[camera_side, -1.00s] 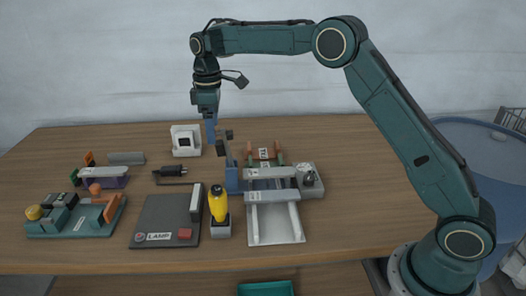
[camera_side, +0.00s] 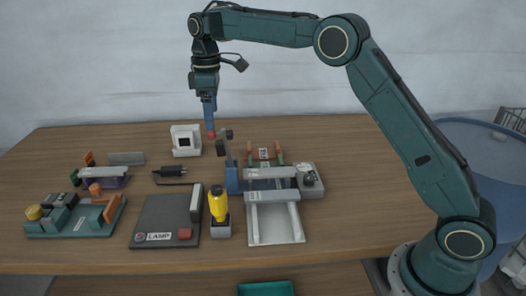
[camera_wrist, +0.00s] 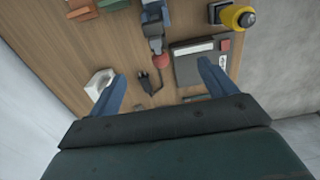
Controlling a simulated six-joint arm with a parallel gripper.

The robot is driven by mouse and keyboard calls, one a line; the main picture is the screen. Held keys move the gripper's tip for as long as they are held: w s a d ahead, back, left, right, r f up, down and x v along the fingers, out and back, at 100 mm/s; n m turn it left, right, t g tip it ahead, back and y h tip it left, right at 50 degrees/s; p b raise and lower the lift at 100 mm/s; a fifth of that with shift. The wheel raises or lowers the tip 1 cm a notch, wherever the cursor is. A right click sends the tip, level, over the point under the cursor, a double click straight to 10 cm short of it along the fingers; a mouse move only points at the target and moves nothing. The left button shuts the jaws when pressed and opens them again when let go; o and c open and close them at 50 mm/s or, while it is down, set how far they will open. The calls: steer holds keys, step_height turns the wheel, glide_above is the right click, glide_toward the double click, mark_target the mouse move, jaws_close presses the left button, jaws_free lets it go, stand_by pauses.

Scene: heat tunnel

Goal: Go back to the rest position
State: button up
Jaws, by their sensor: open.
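My gripper (camera_side: 210,118) hangs above the back of the table in the side view, pointing down. In the wrist view its two blue fingers (camera_wrist: 160,92) are spread wide apart with nothing between them. Below it stands a blue post with a dark jointed lever (camera_side: 222,142) beside the heat tunnel (camera_side: 270,178), a grey bridge over a pale track. The lever also shows in the wrist view (camera_wrist: 155,35), with a red ball end (camera_wrist: 160,62). The gripper looks apart from the lever.
A teal fixture (camera_side: 75,215) is at the left. The table's right side is clear.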

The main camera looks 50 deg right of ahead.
steer(key=shift+s+d+r, duration=0.1)
steer(key=shift+s+r, duration=0.3)
steer(key=shift+r, duration=0.1)
steer(key=s+d+r+m+t, duration=0.1)
steer(key=s+r+m+t, duration=0.1)
steer(key=s+r, duration=0.5)
steer(key=s+d+r+m+t, duration=0.1)
steer(key=s+d+r+m, duration=0.15)
steer(key=s, duration=0.95)
steer(key=s+f+m+t, duration=0.1)
steer(key=s+f+m, duration=0.1)
steer(key=s, duration=0.8)
steer(key=s+f+m+t, duration=0.1)
steer(key=s+f, duration=0.4)
steer(key=s, duration=0.5)
steer(key=shift+d+f+m+t, duration=0.2)
steer(key=shift+f+m+t, duration=0.1)
steer(key=shift+m, duration=0.45)
